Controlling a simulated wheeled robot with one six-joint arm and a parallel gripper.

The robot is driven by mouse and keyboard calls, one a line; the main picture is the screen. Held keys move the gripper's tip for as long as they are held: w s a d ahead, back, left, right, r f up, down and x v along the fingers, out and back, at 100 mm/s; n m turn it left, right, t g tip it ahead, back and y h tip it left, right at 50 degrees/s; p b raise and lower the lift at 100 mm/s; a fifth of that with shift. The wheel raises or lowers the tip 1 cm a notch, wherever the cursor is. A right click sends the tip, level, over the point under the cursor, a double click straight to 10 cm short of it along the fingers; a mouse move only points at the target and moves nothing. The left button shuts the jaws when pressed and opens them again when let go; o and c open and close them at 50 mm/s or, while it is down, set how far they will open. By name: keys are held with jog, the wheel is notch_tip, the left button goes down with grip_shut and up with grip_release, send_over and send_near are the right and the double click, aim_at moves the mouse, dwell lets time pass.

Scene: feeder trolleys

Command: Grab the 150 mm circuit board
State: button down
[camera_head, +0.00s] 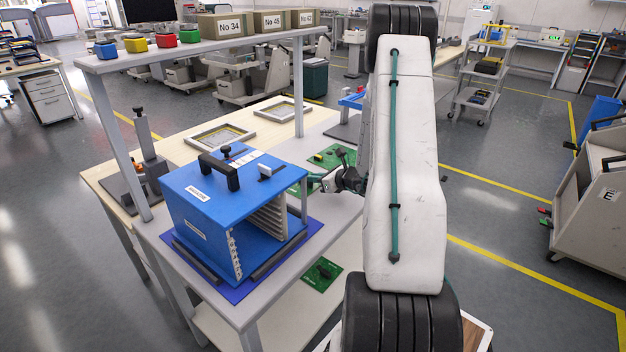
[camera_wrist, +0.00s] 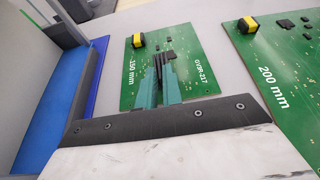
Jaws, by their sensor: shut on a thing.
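The 150 mm circuit board (camera_wrist: 196,46) is green with white lettering and a yellow-and-black part in one corner. In the wrist view it lies on the grey tabletop. My gripper (camera_wrist: 163,66) reaches over it, with teal fingers shut on a dark upright part near its middle. I cannot see a gap under the board. In the head view my gripper (camera_head: 326,184) is low over the table, right of the blue rack, and the board (camera_head: 311,186) is mostly hidden behind the rack and gripper.
A larger 200 mm board (camera_wrist: 285,75) lies to the right in the wrist view. A blue rack (camera_head: 215,205) with a black handle stands on a blue mat (camera_head: 232,291) at the left. Another green board (camera_head: 320,285) is on the lower shelf. An overhead shelf (camera_head: 190,53) spans the table.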

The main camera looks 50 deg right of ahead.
jog(key=shift+s+d+r, duration=0.2)
jog(key=shift+s+d, duration=0.1)
jog(key=shift+d, duration=0.05)
jog(key=s+a, duration=0.1)
jog(key=s, duration=0.4)
jog(key=s+a+r, duration=0.1)
jog(key=s+a, duration=0.1)
jog(key=s, duration=0.3)
jog(key=s+a+r, duration=0.1)
jog(key=s+a, duration=0.1)
jog(key=s, duration=0.3)
jog(key=shift+r, duration=0.1)
jog(key=shift+c, duration=2.2)
grip_release()
jog(key=shift+d, duration=0.1)
